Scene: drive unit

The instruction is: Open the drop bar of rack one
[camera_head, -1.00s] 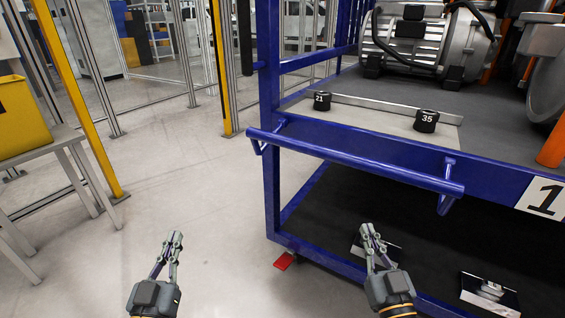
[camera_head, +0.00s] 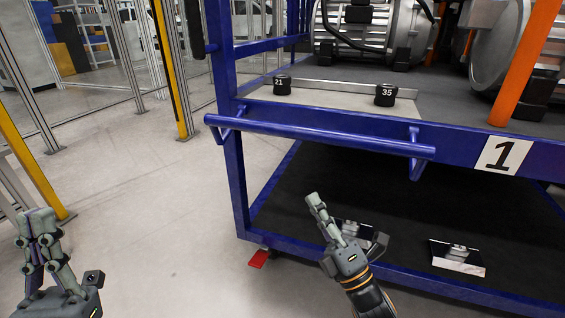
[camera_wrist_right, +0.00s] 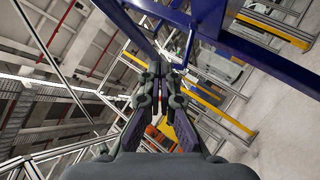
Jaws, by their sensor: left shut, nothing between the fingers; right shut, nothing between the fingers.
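Rack one is a blue frame marked with a white "1" plate (camera_head: 503,155). Its blue drop bar (camera_head: 320,136) runs across the front below the upper shelf, held by a bracket near each end. My right gripper (camera_head: 313,200) is shut and empty, below the bar and apart from it, in front of the dark lower shelf (camera_head: 400,215). In the right wrist view its fingers (camera_wrist_right: 160,72) are together, with blue rack beams (camera_wrist_right: 265,62) above and to the right. My left gripper (camera_head: 38,218) is shut and empty at the lower left, over the floor, well away from the rack.
Black weights marked 21 (camera_head: 282,85) and 35 (camera_head: 385,95) stand on the upper shelf, before a large metal motor (camera_head: 375,30). A metal block (camera_head: 457,257) lies on the lower shelf. A yellow post (camera_head: 172,70) stands at left. Floor left of the rack is clear.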

